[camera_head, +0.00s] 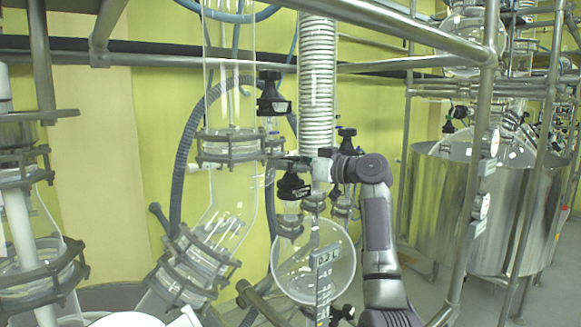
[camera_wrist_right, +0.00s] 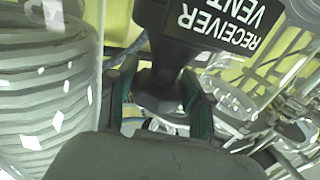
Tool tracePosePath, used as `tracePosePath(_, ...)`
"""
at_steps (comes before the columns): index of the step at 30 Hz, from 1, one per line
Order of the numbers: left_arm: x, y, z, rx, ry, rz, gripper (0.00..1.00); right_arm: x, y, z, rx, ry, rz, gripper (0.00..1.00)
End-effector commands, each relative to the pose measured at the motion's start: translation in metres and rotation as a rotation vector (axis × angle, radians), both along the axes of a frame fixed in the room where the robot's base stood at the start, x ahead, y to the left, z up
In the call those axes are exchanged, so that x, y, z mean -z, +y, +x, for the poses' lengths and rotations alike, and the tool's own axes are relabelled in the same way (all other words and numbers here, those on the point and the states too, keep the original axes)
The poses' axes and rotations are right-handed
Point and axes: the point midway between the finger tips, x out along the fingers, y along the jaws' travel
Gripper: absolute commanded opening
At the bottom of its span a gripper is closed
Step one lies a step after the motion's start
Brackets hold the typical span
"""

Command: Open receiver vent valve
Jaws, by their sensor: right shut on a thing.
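The receiver vent valve is a black handle with white lettering "RECEIVER VENT" (camera_wrist_right: 215,25), seen close up in the right wrist view. In the head view a black knob with a small white label (camera_head: 293,186), apparently this valve, sits above the round glass receiver (camera_head: 314,262). My right gripper (camera_head: 291,163) reaches in from the right at the knob's top. In the wrist view its two dark fingers (camera_wrist_right: 162,103) stand on either side of the handle's narrow neck and are shut on it. The handle's exact turn angle cannot be told. My left gripper is not in view.
A second black knob (camera_head: 272,95) sits above and left, close to a white coiled condenser (camera_head: 317,85). Metal clamps and glass tubes crowd the left. A steel rail (camera_head: 390,22) crosses above my right arm. A large steel vessel (camera_head: 480,205) stands at the right.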

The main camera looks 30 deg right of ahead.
Motion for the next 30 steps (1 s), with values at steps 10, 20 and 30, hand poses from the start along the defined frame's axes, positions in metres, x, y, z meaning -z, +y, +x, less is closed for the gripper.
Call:
tracePosePath(10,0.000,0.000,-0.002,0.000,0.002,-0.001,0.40,-0.001,0.000,0.000,0.003,-0.002,0.001,0.62)
tracePosePath(20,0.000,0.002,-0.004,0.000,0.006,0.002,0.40,-0.001,-0.006,-0.010,0.005,-0.002,-0.001,0.62)
tracePosePath(30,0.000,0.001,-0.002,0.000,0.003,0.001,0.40,0.000,-0.034,-0.072,0.007,-0.001,-0.003,0.62)
